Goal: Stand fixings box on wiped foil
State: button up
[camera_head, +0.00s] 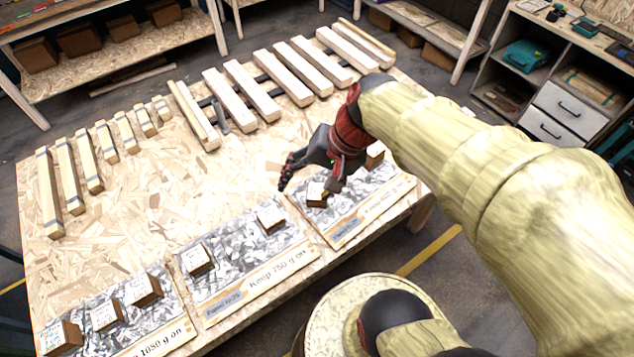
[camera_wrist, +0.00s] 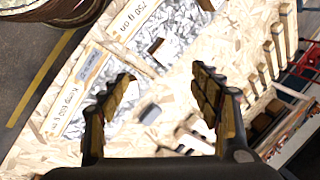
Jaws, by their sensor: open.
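My gripper (camera_head: 308,186) is open over the right foil-covered panel (camera_head: 345,230). In the wrist view its fingers (camera_wrist: 160,90) are spread with nothing held between them. A small brown box (camera_head: 317,195) with a pale marked top stands on that panel, just below the gripper. Another box (camera_head: 374,156) stands at its far right, partly hidden by my arm. The middle foil panel (camera_head: 235,258), labelled Keep 750 g, bears two boxes (camera_head: 198,261) (camera_head: 270,220). The left foil panel (camera_head: 165,315), labelled Keep 1050 g, bears three boxes (camera_head: 143,290). I cannot tell which foil is wiped or which box holds fixings.
Wooden slats lie in rows across the back of the chipboard table (camera_head: 120,195). A small grey block (camera_wrist: 150,113) lies on the board in the wrist view. Bare board lies between slats and panels. Shelves (camera_head: 130,55) and a drawer unit (camera_head: 565,110) stand behind.

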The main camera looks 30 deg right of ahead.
jog(key=s+r+n+t+h, duration=0.2)
jog(key=s+r+n+h, duration=0.1)
jog(key=s+r+n, duration=0.2)
jog(key=r+n, duration=0.1)
jog(key=n, duration=0.1)
jog(key=shift+a+r+n, duration=0.15)
jog(key=shift+a+n, duration=0.05)
jog(key=shift+n, duration=0.1)
jog(key=shift+w, duration=0.1)
dwell(0.7)
